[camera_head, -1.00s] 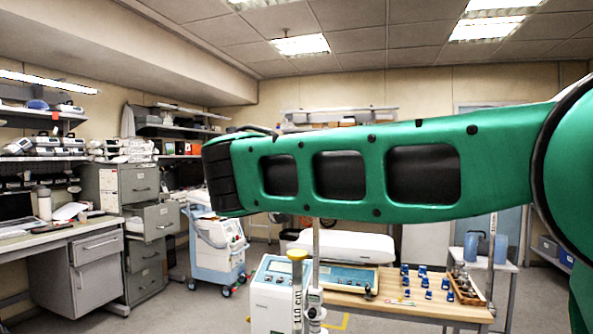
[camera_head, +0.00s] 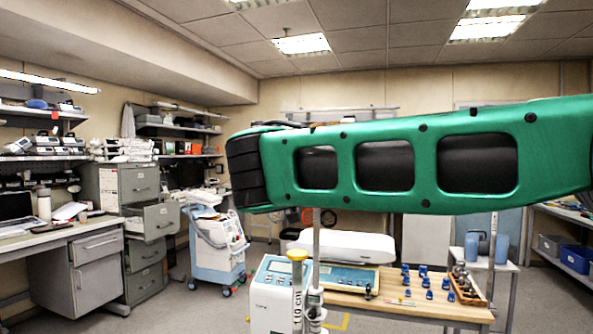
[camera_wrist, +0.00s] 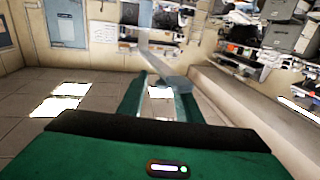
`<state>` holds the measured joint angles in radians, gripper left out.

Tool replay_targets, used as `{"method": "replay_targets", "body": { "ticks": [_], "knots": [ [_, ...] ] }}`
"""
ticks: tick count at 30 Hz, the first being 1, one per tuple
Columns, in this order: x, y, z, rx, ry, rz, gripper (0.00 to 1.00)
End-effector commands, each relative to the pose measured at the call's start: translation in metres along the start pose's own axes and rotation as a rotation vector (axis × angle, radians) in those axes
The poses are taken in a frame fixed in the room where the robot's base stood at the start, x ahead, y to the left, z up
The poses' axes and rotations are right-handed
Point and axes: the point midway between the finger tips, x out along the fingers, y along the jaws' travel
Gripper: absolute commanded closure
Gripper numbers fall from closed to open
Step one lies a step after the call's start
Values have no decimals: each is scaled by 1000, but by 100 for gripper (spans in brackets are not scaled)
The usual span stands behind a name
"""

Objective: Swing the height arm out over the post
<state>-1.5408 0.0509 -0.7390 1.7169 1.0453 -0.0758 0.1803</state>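A slim grey post (camera_head: 316,245) stands upright in front of the table in the head view, its top hidden behind my green arm link. A shorter yellow-capped upright (camera_head: 297,256) with a "cm" label stands just left of it. In the wrist view a pale, blurred bar (camera_wrist: 156,62) slants across the fingertips; it may be the height arm, but I cannot tell surely. My gripper (camera_wrist: 157,88) has its two green fingers apart, with a gap between them. Whether a finger touches the bar is unclear. My gripper is not visible in the head view.
A white and blue pump (camera_head: 270,292) stands left of the post. A wooden table (camera_head: 390,306) holds a white-topped device (camera_head: 345,246) and several blue pieces (camera_head: 424,270). A wheeled device (camera_head: 217,248) and cabinets stand at the left. The floor by the wheeled device is clear.

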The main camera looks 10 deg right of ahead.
Motion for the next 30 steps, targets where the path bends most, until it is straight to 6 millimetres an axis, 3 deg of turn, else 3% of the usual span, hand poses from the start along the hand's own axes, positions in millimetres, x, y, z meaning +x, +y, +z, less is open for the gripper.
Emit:
{"method": "replay_targets", "body": {
  "ticks": [8,21,30],
  "knots": [
    [-7,-3,1,0,-2,-6,69],
    [-81,-2,1,0,-2,-5,69],
    [-106,-1,1,0,-2,-2,69]
  ]
}}
